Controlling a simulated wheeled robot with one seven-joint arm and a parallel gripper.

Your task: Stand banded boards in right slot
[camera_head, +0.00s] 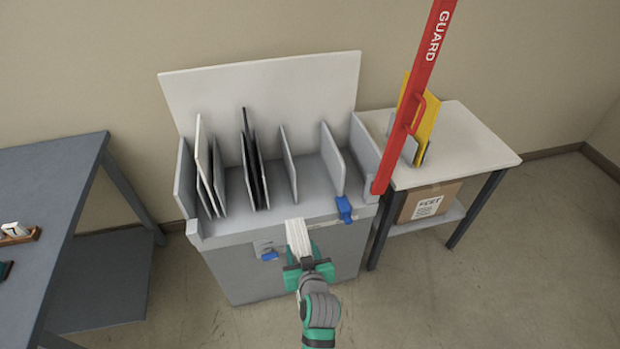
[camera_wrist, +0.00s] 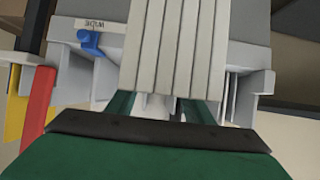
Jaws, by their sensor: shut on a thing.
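My gripper (camera_head: 306,264) is shut on a white stack with several parallel lines along it, the banded boards (camera_head: 298,238). It holds them in front of the grey slotted rack (camera_head: 230,231). In the wrist view the boards (camera_wrist: 180,45) rise from between the fingers (camera_wrist: 163,105). No band can be made out on them. The rack has upright grey dividers (camera_head: 334,160). White boards (camera_head: 203,160) stand in its left part and dark boards (camera_head: 254,170) left of the middle. The spaces towards the right look empty.
A raised red GUARD bar (camera_head: 418,90) stands at the rack's right end. Blue latches (camera_head: 344,208) sit on the rack's front. A side table (camera_head: 470,150) at right holds a yellow board (camera_head: 428,115). A grey table (camera_head: 40,200) stands at left. Floor is clear at front right.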

